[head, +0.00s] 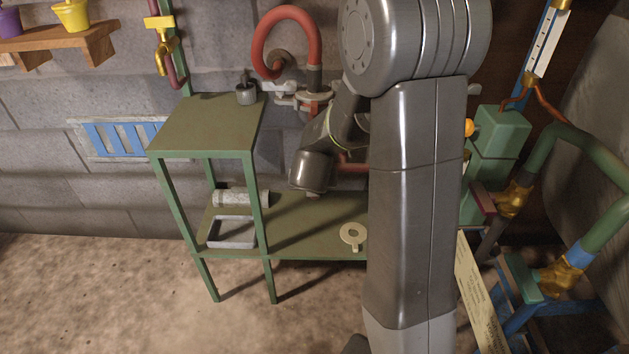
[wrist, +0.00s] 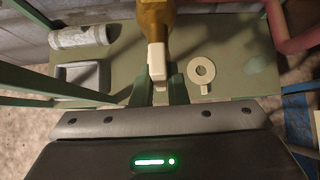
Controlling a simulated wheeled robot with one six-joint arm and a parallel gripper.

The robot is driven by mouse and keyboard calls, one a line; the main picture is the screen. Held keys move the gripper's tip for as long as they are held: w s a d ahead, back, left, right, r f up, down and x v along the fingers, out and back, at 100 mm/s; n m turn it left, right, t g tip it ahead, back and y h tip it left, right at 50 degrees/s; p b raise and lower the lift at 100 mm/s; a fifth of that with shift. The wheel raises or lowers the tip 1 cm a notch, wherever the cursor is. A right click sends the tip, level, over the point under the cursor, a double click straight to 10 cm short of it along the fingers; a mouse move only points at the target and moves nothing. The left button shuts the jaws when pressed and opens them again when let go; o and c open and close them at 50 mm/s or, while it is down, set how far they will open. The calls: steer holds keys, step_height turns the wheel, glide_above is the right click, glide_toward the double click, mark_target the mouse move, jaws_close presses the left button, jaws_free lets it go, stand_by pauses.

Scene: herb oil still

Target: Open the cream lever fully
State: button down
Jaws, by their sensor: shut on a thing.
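The cream lever (wrist: 157,62) shows at the top middle of the wrist view. It points down the picture from a brass-coloured valve body (wrist: 154,18). My gripper (wrist: 160,90) is shut on the lever's lower end, with one dark green finger on each side of it. The lever's tip is partly hidden between the fingers. In the head view my arm covers much of the middle, and I cannot make out the fingers or the grip on the lever there.
A green stand (head: 205,125) has a lower shelf (head: 300,215) holding a pale roll (head: 240,198), a grey tray (head: 231,233) and a cream ring with a tab (head: 352,235). A red curved pipe (head: 285,18) rises behind. Green pipework (head: 590,150) stands at right. Floor at left is clear.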

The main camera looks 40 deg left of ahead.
stand_by(0.4)
steer(key=c, duration=1.5)
jaws_free()
steer(key=shift+o, duration=0.2)
steer(key=p+v, duration=0.5)
steer(key=v, duration=0.8)
steer(key=shift+s+r, duration=0.25)
steer(key=shift+s, duration=0.05)
steer(key=shift+d, duration=0.1)
